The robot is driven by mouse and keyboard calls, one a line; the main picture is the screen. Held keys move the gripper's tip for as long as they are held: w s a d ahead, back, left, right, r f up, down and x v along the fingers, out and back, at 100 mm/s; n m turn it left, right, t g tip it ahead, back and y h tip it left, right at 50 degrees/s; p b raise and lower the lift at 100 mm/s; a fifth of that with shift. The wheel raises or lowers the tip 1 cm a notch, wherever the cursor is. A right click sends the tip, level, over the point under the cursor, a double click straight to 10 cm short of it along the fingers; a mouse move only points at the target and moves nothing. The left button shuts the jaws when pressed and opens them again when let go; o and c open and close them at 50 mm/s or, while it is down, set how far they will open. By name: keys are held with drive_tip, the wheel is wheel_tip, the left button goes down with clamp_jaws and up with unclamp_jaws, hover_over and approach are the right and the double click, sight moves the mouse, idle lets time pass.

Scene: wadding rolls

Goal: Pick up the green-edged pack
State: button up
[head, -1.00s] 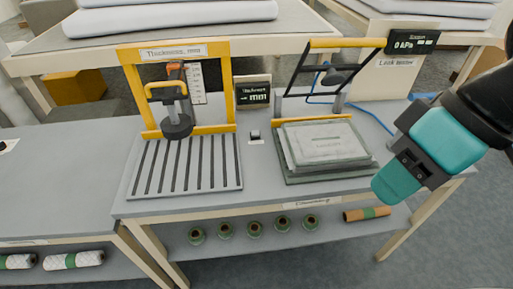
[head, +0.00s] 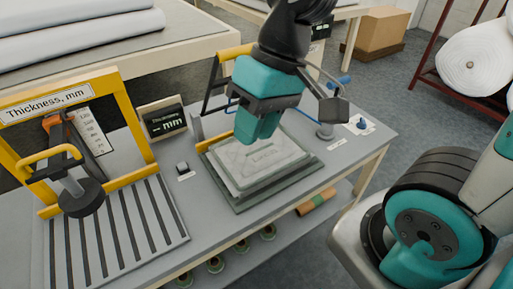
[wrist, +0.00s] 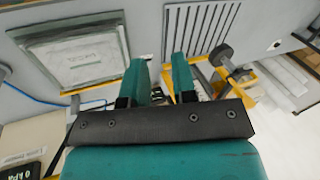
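A flat, pale, rectangular pack (head: 262,158) with a faint printed label lies on a larger grey-green plate (head: 240,205) on the table. Its edges look greenish. It also shows at upper left in the wrist view (wrist: 80,58). My gripper (head: 256,128) is over the far side of the pack in the head view and hides part of it. In the wrist view my gripper (wrist: 161,66) has its two teal fingers apart, with nothing held between them. The pack lies to the left of the fingers there. I cannot tell the exact height above it.
A yellow thickness gauge (head: 120,125) with a slotted plate (head: 110,240) stands left. Several green-ended rolls (head: 241,246) lie on the shelf below.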

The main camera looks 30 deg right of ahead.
drive_tip(key=w+d+f+m+b, duration=0.1)
drive_tip(key=w+d+f+m, duration=0.3)
drive_tip(key=d+m, duration=0.35)
drive_tip(key=w+d+f+m+b, duration=0.1)
drive_tip(key=w+d+f+m, duration=0.4)
drive_tip(key=d, duration=0.4)
drive_tip(key=w+d+f+m, duration=0.3)
drive_tip(key=d+m, duration=0.4)
drive_tip(key=d, duration=0.1)
approach(287, 164)
wheel_tip(287, 164, down, 3)
drive_tip(key=shift+r+m+y+p, duration=0.15)
drive_tip(key=shift+m+y+p, duration=0.15)
drive_tip(key=shift+m+p, duration=0.15)
drive_tip(key=shift+a+p+x, duration=0.2)
drive_tip(key=shift+p+x, duration=0.65)
drive_tip(key=shift+x, duration=2.05)
clamp_jaws()
